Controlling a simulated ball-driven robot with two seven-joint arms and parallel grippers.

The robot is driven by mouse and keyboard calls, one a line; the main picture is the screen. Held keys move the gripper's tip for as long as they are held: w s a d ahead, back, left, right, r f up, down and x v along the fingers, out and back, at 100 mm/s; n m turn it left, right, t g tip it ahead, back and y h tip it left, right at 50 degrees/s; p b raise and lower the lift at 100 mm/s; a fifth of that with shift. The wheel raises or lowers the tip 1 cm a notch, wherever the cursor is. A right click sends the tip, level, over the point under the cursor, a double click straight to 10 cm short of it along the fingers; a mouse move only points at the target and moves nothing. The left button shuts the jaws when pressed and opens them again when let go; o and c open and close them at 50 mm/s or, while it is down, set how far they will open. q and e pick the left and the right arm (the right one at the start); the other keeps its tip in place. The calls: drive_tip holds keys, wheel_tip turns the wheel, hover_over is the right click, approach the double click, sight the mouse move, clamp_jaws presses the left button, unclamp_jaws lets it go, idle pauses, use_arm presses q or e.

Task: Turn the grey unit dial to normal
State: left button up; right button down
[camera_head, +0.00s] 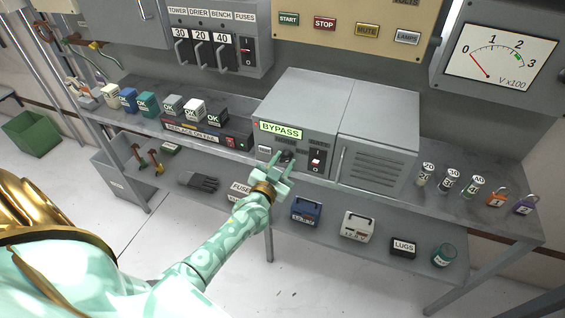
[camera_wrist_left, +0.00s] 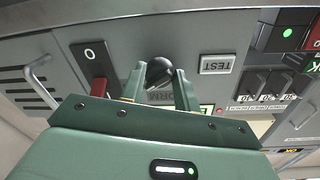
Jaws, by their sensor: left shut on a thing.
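The grey unit (camera_head: 305,98) stands on the bench shelf, and its green display (camera_head: 281,130) reads BYPASS. Its black dial (camera_head: 287,156) is on the front face below the display, partly hidden by my fingers. In the left wrist view the dial (camera_wrist_left: 159,72) sits between the two fingers, with lettering partly covered behind it. My left gripper (camera_head: 284,160) is shut on the dial, and it also shows in the left wrist view (camera_wrist_left: 159,84). The dial's pointer direction is hard to tell. My right gripper is not in view.
A red rocker switch (camera_head: 316,160) is close to the right of the dial, and a TEST button (camera_wrist_left: 216,64) is on its other side. A black box (camera_head: 208,133) with small blocks stands left of the unit. Jars (camera_head: 448,180) and padlocks (camera_head: 497,197) stand at the right.

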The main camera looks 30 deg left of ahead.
use_arm(q)
drive_tip(key=n+p, duration=0.1)
drive_tip(key=n, duration=1)
drive_tip(key=shift+d+f+y+p, duration=0.1)
drive_tip(key=shift+d+y+p, duration=0.05)
drive_tip(key=shift+y+p, duration=0.15)
drive_tip(key=shift+n, duration=0.4)
drive_tip(key=o, duration=1)
drive_tip(key=p+v, duration=0.1)
drive_tip(key=v, duration=0.4)
drive_tip(key=p+v, duration=0.1)
drive_tip(key=v, duration=1)
drive_tip(key=shift+s+f+p, duration=0.2)
drive_tip(key=shift+f+p, duration=0.1)
drive_tip(key=shift+p, duration=0.1)
